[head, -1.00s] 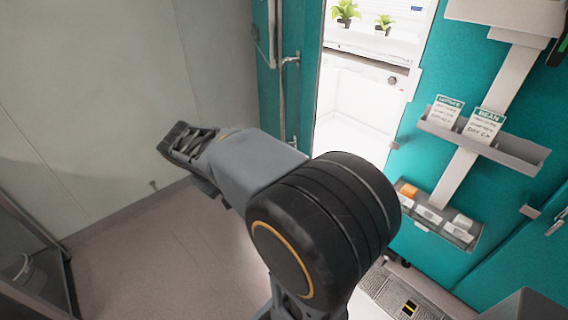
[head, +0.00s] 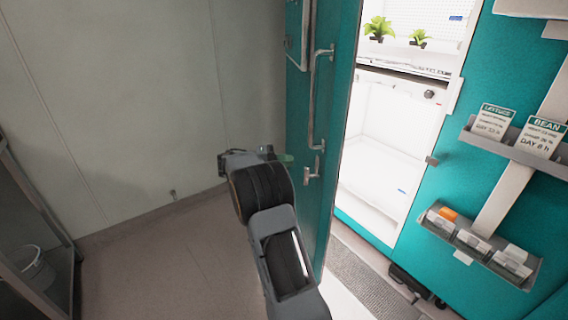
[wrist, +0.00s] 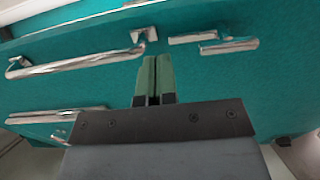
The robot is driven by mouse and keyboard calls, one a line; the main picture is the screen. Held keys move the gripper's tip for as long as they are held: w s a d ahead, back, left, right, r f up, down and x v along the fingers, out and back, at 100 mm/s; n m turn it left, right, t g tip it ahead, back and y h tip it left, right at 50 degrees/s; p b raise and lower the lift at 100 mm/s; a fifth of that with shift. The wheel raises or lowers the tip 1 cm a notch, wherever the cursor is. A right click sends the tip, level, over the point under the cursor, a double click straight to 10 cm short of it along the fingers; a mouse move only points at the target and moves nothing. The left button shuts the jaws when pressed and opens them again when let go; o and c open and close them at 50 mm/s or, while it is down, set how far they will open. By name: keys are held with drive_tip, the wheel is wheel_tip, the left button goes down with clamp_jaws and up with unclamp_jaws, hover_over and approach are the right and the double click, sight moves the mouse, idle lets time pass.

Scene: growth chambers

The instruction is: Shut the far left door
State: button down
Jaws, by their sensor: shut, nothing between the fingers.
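The teal door (head: 325,120) stands open at the left of the bright chamber opening, seen nearly edge-on in the head view. It carries a long bar handle (head: 314,100) and a smaller lever handle (head: 312,172) below. The wrist view shows the door face (wrist: 200,85) with the long bar handle (wrist: 75,62) and the shorter handle (wrist: 228,46). My gripper (head: 284,158) is on the handle side of the door, at about the lever's height. Its green fingers (wrist: 153,80) are shut and empty, pointing at the door face between the handles. I cannot tell whether they touch it.
The lit chamber (head: 390,140) is open, with plants (head: 380,28) on its upper shelf. Card holders (head: 520,145) hang on the teal front at right. A pale wall (head: 120,100) and a dark-framed unit with a bucket (head: 35,265) are at left. Floor (head: 160,260) is clear.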

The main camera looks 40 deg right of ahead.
sight(325, 158)
drive_tip(key=x, duration=1)
drive_tip(key=shift+d, duration=0.1)
